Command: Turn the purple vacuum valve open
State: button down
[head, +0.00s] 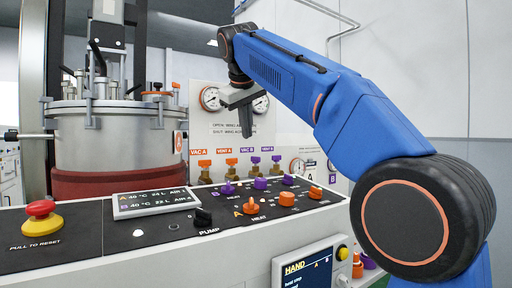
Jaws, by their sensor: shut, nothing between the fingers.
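The purple vacuum valve (254,161) is on the back panel under the purple VAC B label, third from the left in a row of small brass valves. Its purple handle is small, and I cannot tell its exact turn angle. My gripper (246,132) points down in front of the panel, above the valve in the picture and apart from it. Its fingers are together with nothing between them. The gripper partly covers the pressure gauges behind it.
An orange VAC A valve (204,163), an orange VENT A valve (231,162) and a purple VENT B valve (276,159) share the row. A console (90,235) with knobs and a red emergency button (41,208) stands in front. A metal vessel (110,135) is at left.

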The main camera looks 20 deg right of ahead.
aim_at(256, 160)
jog(key=x, duration=1)
jog(key=shift+a, duration=0.1)
jog(key=shift+w+m+h, duration=0.4)
jog(key=shift+w+m, duration=0.05)
jog(key=shift+m, duration=0.25)
jog(key=shift+s+d, duration=0.15)
jog(key=shift+d, duration=0.2)
